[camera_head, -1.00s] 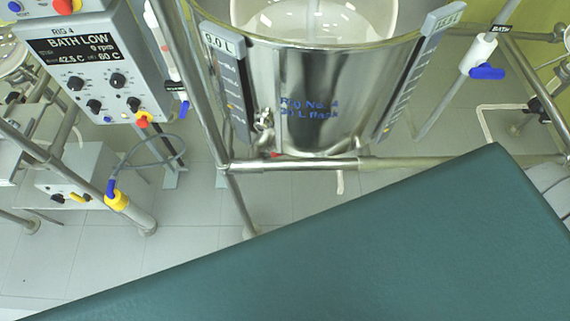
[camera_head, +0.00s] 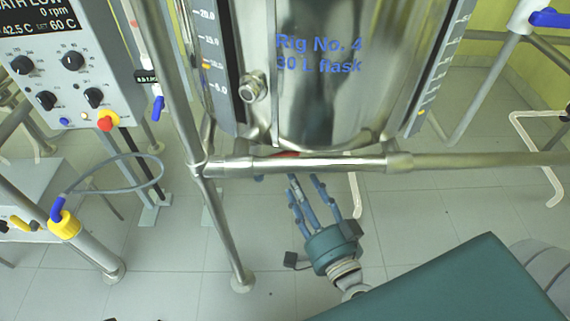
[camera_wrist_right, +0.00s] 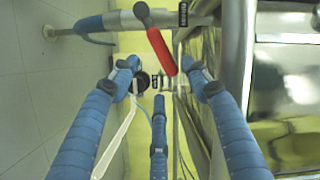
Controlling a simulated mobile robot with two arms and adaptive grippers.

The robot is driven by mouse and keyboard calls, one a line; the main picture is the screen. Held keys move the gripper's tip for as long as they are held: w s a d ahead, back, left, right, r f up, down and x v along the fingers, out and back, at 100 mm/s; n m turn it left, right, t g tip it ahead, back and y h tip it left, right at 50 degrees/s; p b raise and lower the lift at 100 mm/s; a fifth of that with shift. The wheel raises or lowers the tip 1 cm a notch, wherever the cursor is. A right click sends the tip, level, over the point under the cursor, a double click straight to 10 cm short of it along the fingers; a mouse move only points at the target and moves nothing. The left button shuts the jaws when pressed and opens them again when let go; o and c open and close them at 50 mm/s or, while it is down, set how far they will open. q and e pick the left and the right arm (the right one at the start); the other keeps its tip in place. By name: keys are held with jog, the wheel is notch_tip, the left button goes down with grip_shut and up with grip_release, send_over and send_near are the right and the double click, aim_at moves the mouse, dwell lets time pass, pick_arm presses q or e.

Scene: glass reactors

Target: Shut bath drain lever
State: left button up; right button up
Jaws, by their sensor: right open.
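The steel bath vessel (camera_head: 320,95), marked "Rig No. 4 30 L flask", stands behind a metal rail. A small red part (camera_head: 288,154) shows at its base, mostly hidden by the rail. In the right wrist view a red lever (camera_wrist_right: 161,52) hangs slanting from a valve on a horizontal pipe beside the steel wall. My right gripper (camera_head: 301,188) is below the rail, under the vessel's front, with its blue fingers pointing up. My left gripper is out of view.
The horizontal rail (camera_head: 290,164) and an upright post (camera_head: 173,80) frame the vessel's front and left. A control box (camera_head: 70,75) hangs at left. A blue-handled valve (camera_head: 546,18) is at upper right. Floor below the rail is largely open.

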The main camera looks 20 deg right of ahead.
jog(key=w+p, duration=0.2)
jog(key=w, duration=0.6)
jog(key=shift+w+r, duration=0.15)
jog(key=shift+w, duration=0.25)
pick_arm(q)
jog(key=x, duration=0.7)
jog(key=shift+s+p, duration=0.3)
jog(key=shift+p, duration=0.05)
pick_arm(e)
jog(key=shift+w, duration=0.65)
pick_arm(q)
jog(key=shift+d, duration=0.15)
pick_arm(e)
grip_shut()
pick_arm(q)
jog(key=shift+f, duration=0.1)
